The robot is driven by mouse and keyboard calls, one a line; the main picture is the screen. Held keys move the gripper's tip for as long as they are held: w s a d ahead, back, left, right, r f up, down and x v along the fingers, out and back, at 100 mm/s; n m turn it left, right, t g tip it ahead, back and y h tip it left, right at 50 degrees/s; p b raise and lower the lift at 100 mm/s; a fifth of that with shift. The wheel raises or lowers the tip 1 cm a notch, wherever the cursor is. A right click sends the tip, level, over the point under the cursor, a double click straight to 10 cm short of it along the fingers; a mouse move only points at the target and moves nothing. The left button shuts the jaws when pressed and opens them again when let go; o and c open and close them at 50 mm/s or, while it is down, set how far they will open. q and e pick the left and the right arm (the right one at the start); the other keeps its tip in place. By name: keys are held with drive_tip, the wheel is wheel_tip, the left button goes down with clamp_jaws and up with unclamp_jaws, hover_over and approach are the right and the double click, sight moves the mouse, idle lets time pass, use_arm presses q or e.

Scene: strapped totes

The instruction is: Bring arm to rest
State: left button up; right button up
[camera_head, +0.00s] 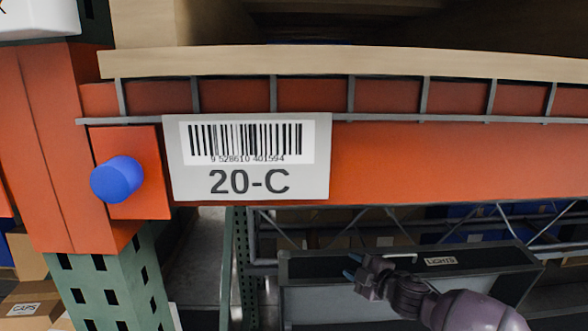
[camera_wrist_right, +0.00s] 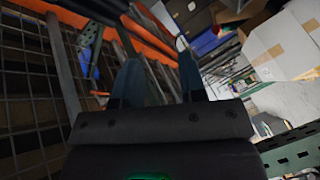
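My right arm comes in from the lower right of the head view. Its right gripper (camera_head: 352,267) points left, in front of a dark grey tote (camera_head: 305,268) with a "LIGHTS" label; I cannot tell if it touches the tote. In the right wrist view the right gripper (camera_wrist_right: 159,62) has its two bluish fingers apart, with nothing held between them. My left gripper shows in neither view.
An orange shelf beam (camera_head: 430,165) with a "20-C" barcode sign (camera_head: 248,157) crosses the head view. Cardboard boxes (camera_wrist_right: 285,45) and wire mesh (camera_wrist_right: 30,80) show in the wrist view.

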drive_tip(key=s+a+f+m+t+h, duration=0.1)
drive_tip(key=s+f+m, duration=0.1)
drive_tip(key=s+m, duration=0.25)
drive_tip(key=s+f+m+h, duration=0.1)
drive_tip(key=s+f+m, duration=0.2)
drive_tip(key=s, duration=0.3)
drive_tip(key=s+d+f+m+g+h, duration=0.1)
drive_tip(key=s+d+f+m+h, duration=0.1)
drive_tip(key=s, duration=0.7)
drive_tip(key=s+d+f+m+g+h+b, duration=0.1)
drive_tip(key=s+d+f+m+h, duration=0.1)
drive_tip(key=s+d+f+m, duration=0.3)
drive_tip(key=s+d+f+m+g+h+b, duration=0.1)
drive_tip(key=s+d+f+m+h, duration=0.2)
drive_tip(key=s+d+f, duration=0.3)
drive_tip(key=s+f, duration=0.4)
drive_tip(key=s, duration=0.4)
drive_tip(key=shift+d+f, duration=0.15)
drive_tip(key=shift+d, duration=0.1)
drive_tip(key=shift+m, duration=0.25)
